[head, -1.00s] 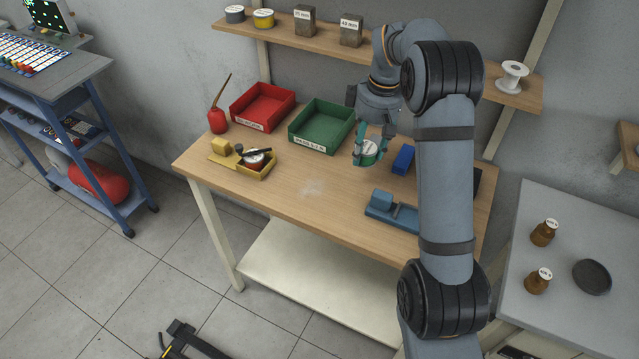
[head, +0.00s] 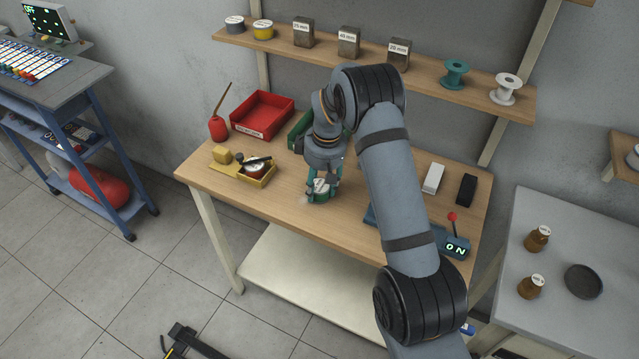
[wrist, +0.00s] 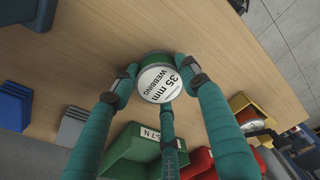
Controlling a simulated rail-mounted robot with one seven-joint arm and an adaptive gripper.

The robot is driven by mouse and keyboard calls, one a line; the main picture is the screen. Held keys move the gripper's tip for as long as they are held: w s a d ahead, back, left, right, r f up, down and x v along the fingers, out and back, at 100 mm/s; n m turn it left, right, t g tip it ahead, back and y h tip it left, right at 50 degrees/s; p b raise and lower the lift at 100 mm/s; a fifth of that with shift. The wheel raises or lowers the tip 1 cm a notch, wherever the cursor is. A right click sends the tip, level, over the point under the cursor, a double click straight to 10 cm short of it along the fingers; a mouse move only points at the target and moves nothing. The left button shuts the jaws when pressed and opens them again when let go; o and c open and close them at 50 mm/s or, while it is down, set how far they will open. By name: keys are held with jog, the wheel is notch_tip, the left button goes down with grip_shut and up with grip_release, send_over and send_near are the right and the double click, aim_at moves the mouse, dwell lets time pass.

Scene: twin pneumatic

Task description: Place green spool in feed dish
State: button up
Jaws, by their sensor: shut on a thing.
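The green spool (head: 321,196) is a short green drum with a white top label; in the wrist view its label (wrist: 158,83) reads "35 mm WEBBING". My gripper (head: 320,187) is shut on it, with its teal fingers around the side, as the wrist view also shows. The spool is low over the front middle of the wooden bench; I cannot tell whether it touches the top. A dark round dish (head: 583,281) lies empty on the grey table at the right, far from my gripper. I cannot tell for certain that it is the feed dish.
A red bin (head: 262,117) and a green bin (head: 299,130), partly hidden by my arm, stand at the bench's back. A yellow tray (head: 262,179) holds a red spool. Two brown bottles (head: 537,238) are near the dish. A teal reel (head: 455,74) sits on the shelf.

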aim_at(324, 188)
jog(key=shift+f+b, duration=0.2)
jog(key=shift+b, duration=0.1)
jog(key=o, duration=1.2)
jog(key=shift+r, duration=0.1)
jog(key=shift+o, duration=0.2)
jog(key=r, duration=0.8)
jog(key=s+d+r, duration=0.1)
jog(key=r, duration=0.3)
jog(key=shift+d+r+b, duration=0.1)
jog(key=shift+r+b, duration=0.05)
jog(key=shift+b, duration=0.15)
